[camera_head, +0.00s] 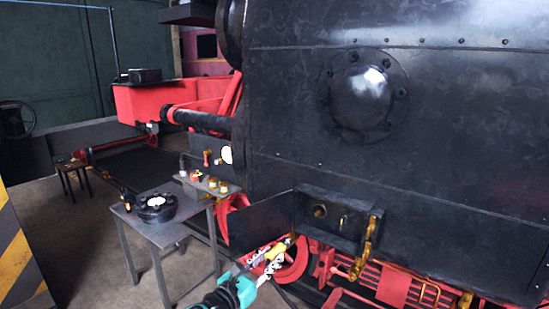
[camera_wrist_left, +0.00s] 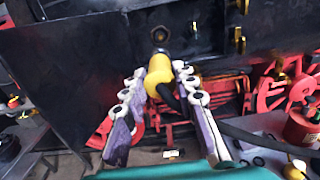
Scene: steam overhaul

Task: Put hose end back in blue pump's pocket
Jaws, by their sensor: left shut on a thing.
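The hose end is a yellow handle (camera_head: 278,249) with a dark, brass-tinted tip, and it also shows in the wrist view (camera_wrist_left: 158,74). A black hose curves away from its underside. My left gripper (camera_head: 268,262) is shut on the yellow hose end, with a finger on each side in the wrist view (camera_wrist_left: 160,92). The tip points at the dark open box (camera_head: 335,196) on the locomotive's side; I cannot tell whether it touches anything there. I cannot make out a blue pump or its pocket in either view. My right gripper is not in view.
The box's black door (camera_head: 258,226) hangs open to the left, close to my gripper. Brass fittings (camera_head: 370,240) stick out at its right. A grey table (camera_head: 170,228) with a black round part (camera_head: 157,208) stands left. A red can (camera_wrist_left: 301,128) shows right in the wrist view.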

